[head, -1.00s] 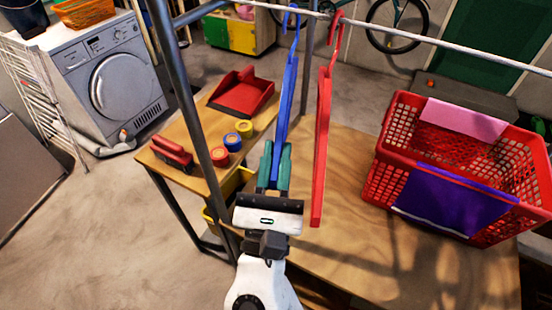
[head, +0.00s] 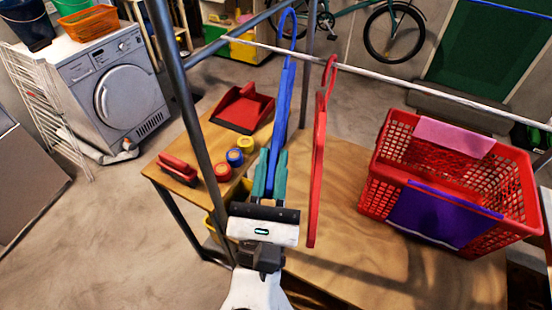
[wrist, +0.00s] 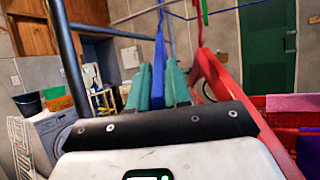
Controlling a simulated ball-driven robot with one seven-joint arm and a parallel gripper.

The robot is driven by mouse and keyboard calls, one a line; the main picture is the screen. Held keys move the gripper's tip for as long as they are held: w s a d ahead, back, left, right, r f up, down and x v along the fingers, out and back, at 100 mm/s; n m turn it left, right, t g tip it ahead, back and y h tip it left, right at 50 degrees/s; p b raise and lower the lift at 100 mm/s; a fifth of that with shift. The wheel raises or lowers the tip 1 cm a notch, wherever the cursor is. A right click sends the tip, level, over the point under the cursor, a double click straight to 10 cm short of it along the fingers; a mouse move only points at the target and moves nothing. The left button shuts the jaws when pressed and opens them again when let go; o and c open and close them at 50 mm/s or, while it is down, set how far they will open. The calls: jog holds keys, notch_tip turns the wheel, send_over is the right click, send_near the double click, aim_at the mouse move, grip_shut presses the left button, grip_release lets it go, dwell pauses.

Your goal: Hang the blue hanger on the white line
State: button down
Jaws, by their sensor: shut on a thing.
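The blue hanger (head: 282,105) is seen edge-on, upright, between the teal fingers of my gripper (head: 269,174), which is shut on its lower part. Its hook reaches above the white line (head: 400,81) in the head view; I cannot tell whether it is in front of, over or touching the line. In the wrist view the blue hanger (wrist: 159,62) rises between the fingers (wrist: 158,86), its hook near the top edge. A red hanger (head: 318,170) hangs on the line just right of the blue one; it also shows in the wrist view (wrist: 222,85).
A wooden table (head: 345,255) lies below, with a red basket (head: 375,185) on the right and a red dustpan (head: 243,108), several small round tins and a red brush (head: 178,168) on the left. A dark metal post (head: 183,90) stands close left of my gripper.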

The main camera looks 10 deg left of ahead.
jog(key=shift+s+a+f+b, duration=0.1)
jog(key=shift+s+f+b, duration=0.25)
jog(key=shift+f+b, duration=0.3)
jog(key=shift+s+a+f+b, duration=0.15)
jog(key=shift+s+f+b, duration=0.15)
jog(key=shift+f+b, duration=0.3)
jog(key=shift+s+a+f+b, duration=0.1)
jog(key=shift+s+f+b, duration=0.35)
jog(key=shift+f, duration=0.35)
jog(key=shift+w, duration=0.1)
jog(key=c, duration=1)
grip_release()
jog(key=shift+f, duration=0.1)
jog(key=b, duration=0.3)
send_near(265, 197)
jog(key=f, duration=0.1)
jog(key=w+f, duration=0.1)
jog(key=shift+a+f, duration=0.1)
jog(key=shift+f, duration=0.3)
